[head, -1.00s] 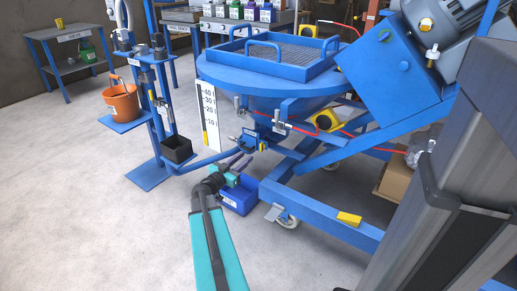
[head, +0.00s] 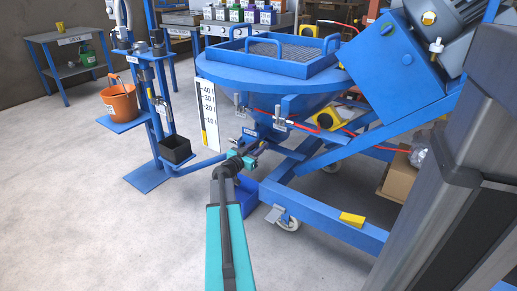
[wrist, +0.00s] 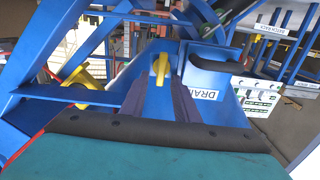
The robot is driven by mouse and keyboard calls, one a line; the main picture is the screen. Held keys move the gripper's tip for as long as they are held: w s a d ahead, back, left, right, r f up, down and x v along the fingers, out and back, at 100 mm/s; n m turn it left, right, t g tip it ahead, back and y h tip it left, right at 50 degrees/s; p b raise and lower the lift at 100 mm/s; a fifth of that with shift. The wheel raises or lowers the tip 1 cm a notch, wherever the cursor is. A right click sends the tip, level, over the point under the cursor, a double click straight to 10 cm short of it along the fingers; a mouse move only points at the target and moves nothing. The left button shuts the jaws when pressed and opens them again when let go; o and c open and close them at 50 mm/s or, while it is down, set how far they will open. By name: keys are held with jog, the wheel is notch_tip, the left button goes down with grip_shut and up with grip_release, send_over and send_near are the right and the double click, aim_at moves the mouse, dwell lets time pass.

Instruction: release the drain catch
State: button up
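The blue drain outlet sits under the blue mixing vessel (head: 270,88), partly hidden by my gripper in the head view. In the wrist view a yellow catch (wrist: 160,66) stands upright on the blue drain body, beside a white label reading "DRA…" (wrist: 206,94) whose end is cut off. A black curved handle (wrist: 215,66) is to its right. My gripper (wrist: 160,92) is open, its two dark purple fingers pointing at the catch, one on each side of the line to it. I cannot tell whether they touch it. In the head view my gripper (head: 256,150) is at the drain.
A blue bin (head: 245,191) is on the floor under the drain. The blue mixer frame (head: 320,213) with castors is to the right. A stand with an orange bucket (head: 120,104) and a black box (head: 175,149) is at left. The floor at front left is clear.

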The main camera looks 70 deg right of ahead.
grip_shut()
